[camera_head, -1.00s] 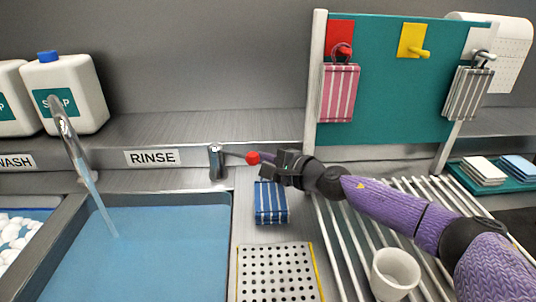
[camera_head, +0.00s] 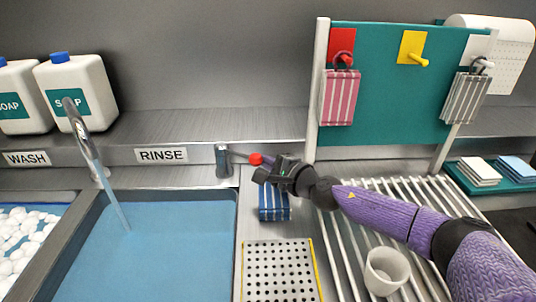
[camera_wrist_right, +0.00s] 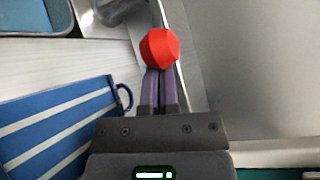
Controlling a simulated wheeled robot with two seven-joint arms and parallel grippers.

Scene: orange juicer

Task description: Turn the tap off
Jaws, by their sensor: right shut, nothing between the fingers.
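The tap's spout (camera_head: 80,128) pours a stream of water (camera_head: 117,198) into the rinse basin (camera_head: 150,245) at the left. The tap's lever has a red knob (camera_head: 255,159) and comes out of a grey base (camera_head: 223,160) right of the RINSE label. My right gripper (camera_head: 266,170) is at the knob's right side. In the right wrist view the purple fingers (camera_wrist_right: 159,90) are shut, with the red knob (camera_wrist_right: 160,47) at their tips and nothing between them. Whether they touch the knob I cannot tell. My left gripper is not in view.
A perforated tray (camera_head: 281,272), a drying rack (camera_head: 345,270) and a white cup (camera_head: 386,270) are nearer the front. A teal board (camera_head: 385,90) with hanging cloths stands behind my right arm.

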